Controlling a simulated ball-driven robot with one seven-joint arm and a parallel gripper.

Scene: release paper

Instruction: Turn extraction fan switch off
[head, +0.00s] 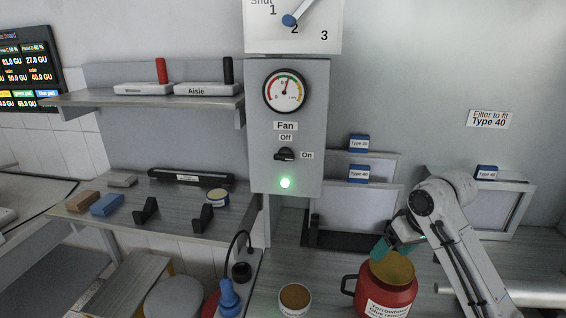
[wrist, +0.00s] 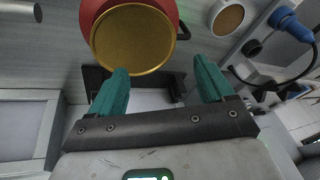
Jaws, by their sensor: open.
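The fan switch (head: 285,155) is a small black rotary knob on a grey wall panel (head: 255,130), under a "Fan" label. "Off" is printed above the knob and "On" to its right; the knob lies roughly sideways, level with "On". A green lamp (head: 285,183) glows below it. My gripper (head: 381,249) is low and to the right of the panel, beside the red container's top, away from the switch. In the wrist view my gripper (wrist: 162,72) has its teal fingers spread, with nothing held. The switch is not visible there.
A red container (head: 385,298) with a gold top stands close to my gripper. An open tub (head: 294,298) and a blue plug (head: 229,296) are below the panel. Framed filters (head: 360,205) lean at the wall. The space before the switch looks clear.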

